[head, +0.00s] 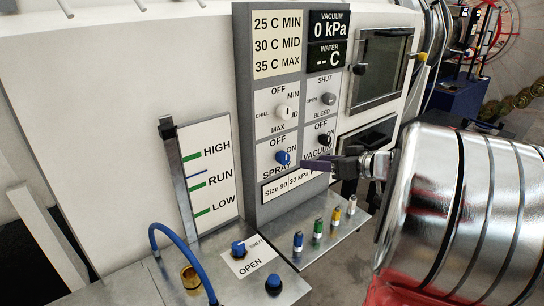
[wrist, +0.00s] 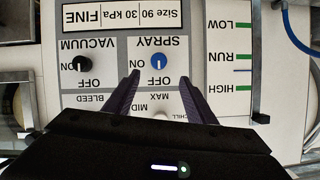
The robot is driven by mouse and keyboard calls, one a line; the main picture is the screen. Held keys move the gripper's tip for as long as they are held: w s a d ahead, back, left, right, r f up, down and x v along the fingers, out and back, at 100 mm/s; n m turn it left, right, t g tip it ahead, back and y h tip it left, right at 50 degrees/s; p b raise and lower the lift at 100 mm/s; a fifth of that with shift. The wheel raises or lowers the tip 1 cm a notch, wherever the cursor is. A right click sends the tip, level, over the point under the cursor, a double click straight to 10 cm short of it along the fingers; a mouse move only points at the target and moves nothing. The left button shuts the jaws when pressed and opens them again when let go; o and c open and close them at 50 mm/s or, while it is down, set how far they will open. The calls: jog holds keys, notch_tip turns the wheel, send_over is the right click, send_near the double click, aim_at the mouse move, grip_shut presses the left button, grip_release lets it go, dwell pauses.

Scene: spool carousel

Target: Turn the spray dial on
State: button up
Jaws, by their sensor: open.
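The spray dial (head: 283,158) is a small blue knob on the grey control panel, with OFF above it and ON to its right in the head view. In the wrist view, which shows the panel upside down, the spray dial (wrist: 158,61) has a white mark that appears to line up with OFF. My gripper (wrist: 160,75) is open, with its dark purple fingers one on each side of the dial's line and no visible contact. In the head view my gripper (head: 306,164) reaches in from the right, its fingertips just right of the dial.
The black vacuum dial (head: 324,140) is close beside, partly behind my gripper. The chill (head: 285,112) and bleed (head: 328,98) dials sit above. A metal ledge (head: 330,236) with coloured valves (head: 318,228) and a blue hose (head: 186,250) lie below.

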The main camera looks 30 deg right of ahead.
aim_at(287, 159)
jog(key=shift+d, duration=0.1)
dwell(0.3)
jog(key=x, duration=1.3)
jog(key=shift+w+f, duration=0.15)
jog(key=shift+w, duration=0.2)
jog(key=c, duration=1)
